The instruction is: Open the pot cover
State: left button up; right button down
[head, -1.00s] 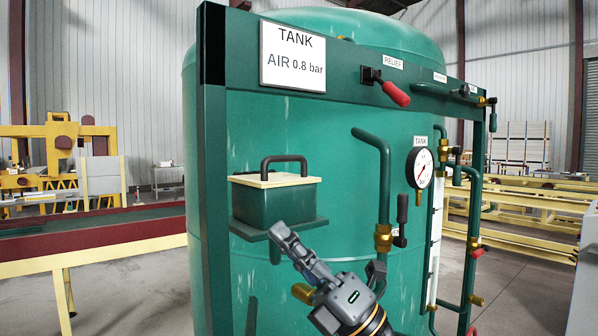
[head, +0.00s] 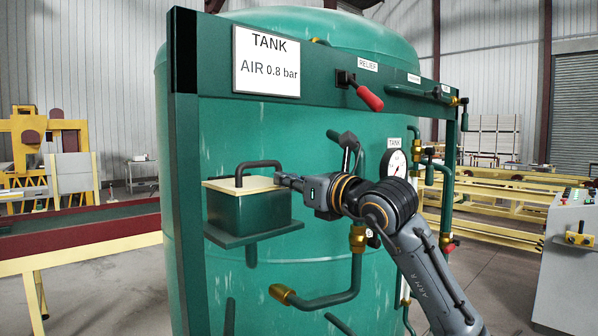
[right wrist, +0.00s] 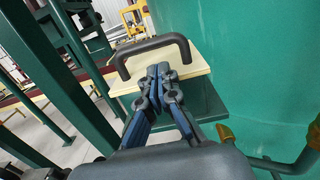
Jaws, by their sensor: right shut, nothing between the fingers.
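The pot is a dark green box (head: 250,213) on a small green shelf in front of the tank. Its cream cover (head: 229,187) lies on top of it, closed, with a dark arched handle (head: 240,166). In the right wrist view the handle (right wrist: 152,43) stands on the cream cover (right wrist: 196,67) just beyond my fingertips. My right gripper (head: 281,179) is at the right edge of the cover, near the handle's right end. In the right wrist view the right gripper (right wrist: 158,70) is shut and empty. My left gripper is not in view.
The green frame post (head: 187,220) stands left of the box. A red-handled relief valve (head: 368,97) is above.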

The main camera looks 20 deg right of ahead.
jog(key=p+x, duration=0.1)
jog(key=x, duration=0.3)
jog(key=shift+p, duration=0.3)
